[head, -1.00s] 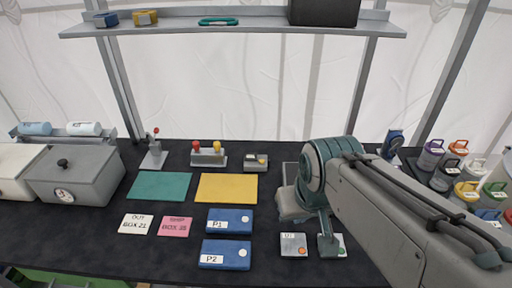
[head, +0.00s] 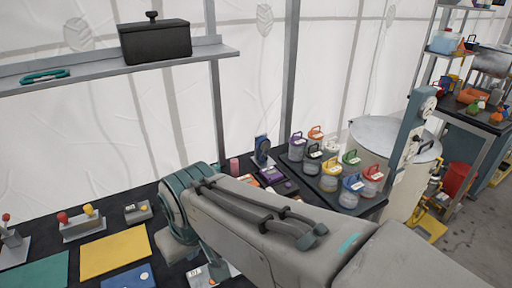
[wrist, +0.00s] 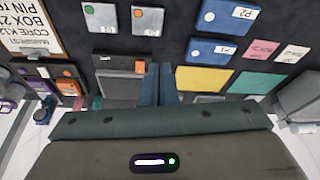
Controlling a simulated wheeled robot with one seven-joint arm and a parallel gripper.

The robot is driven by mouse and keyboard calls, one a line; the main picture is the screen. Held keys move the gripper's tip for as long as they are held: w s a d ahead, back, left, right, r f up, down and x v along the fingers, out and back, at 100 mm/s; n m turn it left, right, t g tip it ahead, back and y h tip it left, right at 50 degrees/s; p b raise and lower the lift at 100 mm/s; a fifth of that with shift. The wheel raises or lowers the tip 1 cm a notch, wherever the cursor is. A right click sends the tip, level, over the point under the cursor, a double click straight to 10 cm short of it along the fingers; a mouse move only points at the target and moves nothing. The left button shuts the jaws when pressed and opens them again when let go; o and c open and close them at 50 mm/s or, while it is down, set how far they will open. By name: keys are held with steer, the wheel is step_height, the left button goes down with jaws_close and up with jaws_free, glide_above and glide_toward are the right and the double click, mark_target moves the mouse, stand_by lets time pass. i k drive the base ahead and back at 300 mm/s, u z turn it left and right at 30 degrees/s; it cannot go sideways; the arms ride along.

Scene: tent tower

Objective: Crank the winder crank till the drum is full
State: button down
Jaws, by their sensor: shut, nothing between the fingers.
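A small upright blue device with a dark round part (head: 262,150) stands at the back of the black table, just past my arm in the head view. It may be the winder; I cannot make out a crank handle or how full a drum is. My gripper (wrist: 158,72) is shut and empty in the wrist view, above the table near a grey box-like part (wrist: 120,85). In the head view my arm hides the gripper's fingertips. The gripper is apart from the blue device.
A tray of jars with coloured handles (head: 330,182) stands right of the blue device. A large pale cylinder (head: 375,150) and a grey post with dials (head: 412,125) stand farther right. A shelf (head: 110,68) runs above the table's left. Yellow (head: 115,256) and green (head: 35,272) mats lie left.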

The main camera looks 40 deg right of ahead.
mark_target(267, 145)
steer(key=u, duration=0.5)
steer(key=k, duration=1)
steer(key=z, duration=0.85)
steer(key=i, duration=0.8)
steer(key=z, duration=0.65)
